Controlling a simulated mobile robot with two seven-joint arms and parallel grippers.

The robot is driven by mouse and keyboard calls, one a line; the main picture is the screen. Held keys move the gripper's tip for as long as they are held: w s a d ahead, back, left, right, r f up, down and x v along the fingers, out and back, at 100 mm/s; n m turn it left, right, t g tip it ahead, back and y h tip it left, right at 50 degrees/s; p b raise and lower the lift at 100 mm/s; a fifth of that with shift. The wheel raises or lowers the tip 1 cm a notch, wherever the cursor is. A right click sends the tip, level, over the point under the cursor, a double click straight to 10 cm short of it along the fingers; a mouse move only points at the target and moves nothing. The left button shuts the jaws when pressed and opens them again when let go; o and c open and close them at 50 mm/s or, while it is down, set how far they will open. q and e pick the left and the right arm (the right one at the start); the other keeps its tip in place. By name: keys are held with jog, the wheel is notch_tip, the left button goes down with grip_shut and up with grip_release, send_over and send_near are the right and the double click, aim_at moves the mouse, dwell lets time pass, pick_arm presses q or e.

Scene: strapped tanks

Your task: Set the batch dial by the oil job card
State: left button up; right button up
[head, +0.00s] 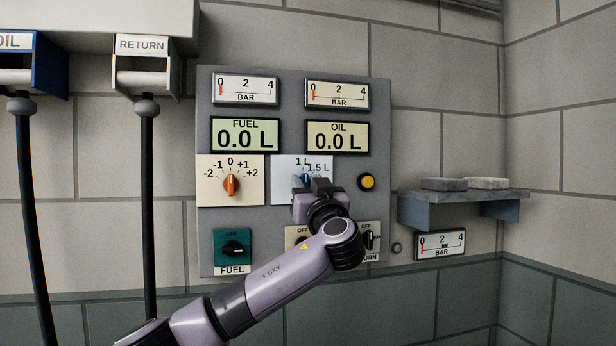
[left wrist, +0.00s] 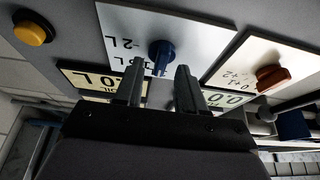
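I see no clear contact. Which mark the knob points to is hard to tell. No oil job card is in view. My right gripper is out of view.
An orange knob (head: 231,184) sits left of the dial and a yellow button (head: 367,181) right of it. The OIL display (head: 338,136) reads 0.0 L. Below are a FUEL switch (head: 235,248) and others partly behind my arm. A shelf (head: 430,207) juts out at right.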

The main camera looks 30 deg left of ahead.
pick_arm(q)
jog(key=shift+w+a+r, duration=0.15)
jog(key=shift+w+a, duration=0.1)
jog(key=shift+a, duration=0.1)
grip_shut()
